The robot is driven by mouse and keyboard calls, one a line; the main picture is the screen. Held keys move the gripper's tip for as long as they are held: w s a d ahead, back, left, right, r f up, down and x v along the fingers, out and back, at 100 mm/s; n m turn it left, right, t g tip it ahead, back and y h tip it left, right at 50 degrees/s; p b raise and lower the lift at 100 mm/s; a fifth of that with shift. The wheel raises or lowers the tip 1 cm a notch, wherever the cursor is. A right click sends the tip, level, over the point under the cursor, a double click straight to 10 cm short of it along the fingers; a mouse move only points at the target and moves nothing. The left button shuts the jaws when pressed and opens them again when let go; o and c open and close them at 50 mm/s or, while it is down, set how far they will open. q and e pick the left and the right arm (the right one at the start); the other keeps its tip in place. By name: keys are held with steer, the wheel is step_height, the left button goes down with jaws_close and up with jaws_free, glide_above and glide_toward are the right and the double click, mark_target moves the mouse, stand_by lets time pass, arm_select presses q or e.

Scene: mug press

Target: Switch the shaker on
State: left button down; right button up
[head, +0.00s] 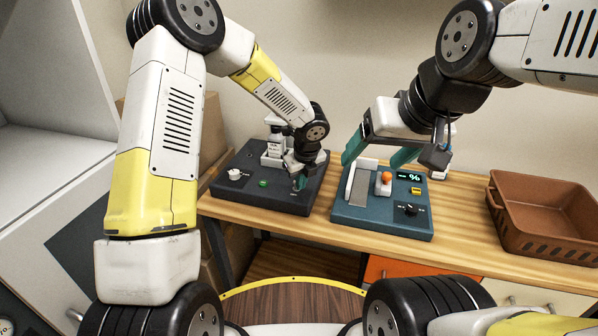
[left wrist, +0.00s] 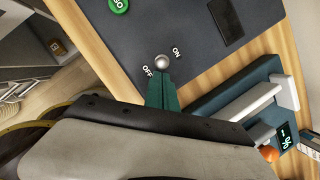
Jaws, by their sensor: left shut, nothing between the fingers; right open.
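The shaker is a dark grey box (head: 240,190) at the back left of the table, with a white and dark bottle-like part (head: 274,146) on it. In the left wrist view its switch has a round metal knob (left wrist: 162,61) between the printed words OFF and ON; I cannot tell which way it leans. My left gripper (head: 299,184) is shut and empty, its green fingertips (left wrist: 162,82) right beside the knob on the OFF side, touching or nearly so. In the head view the gripper hides the switch. My right gripper (head: 377,158) is open and empty above the teal device.
The teal device (head: 345,216) to the right carries a grey slide, an orange ball knob (head: 386,177), a small display and a black dial (head: 410,209). A brown basket (head: 545,240) stands at the right. The shaker also has a green button (head: 263,183) and a white dial (head: 234,174).

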arm_select(q)
steer(key=g, duration=0.1)
steer(key=w, duration=0.1)
steer(key=g, duration=0.1)
steer(key=shift+w+d+r+g+y, duration=0.25)
steer(key=shift+g+y, duration=0.05)
steer(key=shift+y, duration=0.1)
steer(key=shift+r, duration=0.8)
steer(key=shift+s, duration=0.15)
steer(key=s+d, duration=0.1)
steer(key=s+d+r, duration=0.1)
steer(key=s, duration=0.1)
step_height(320, 180, up, 10)
steer(key=d, duration=0.1)
steer(key=shift+w+d+f, duration=0.2)
steer(key=shift+w+d, duration=0.05)
steer(key=shift+d, duration=0.15)
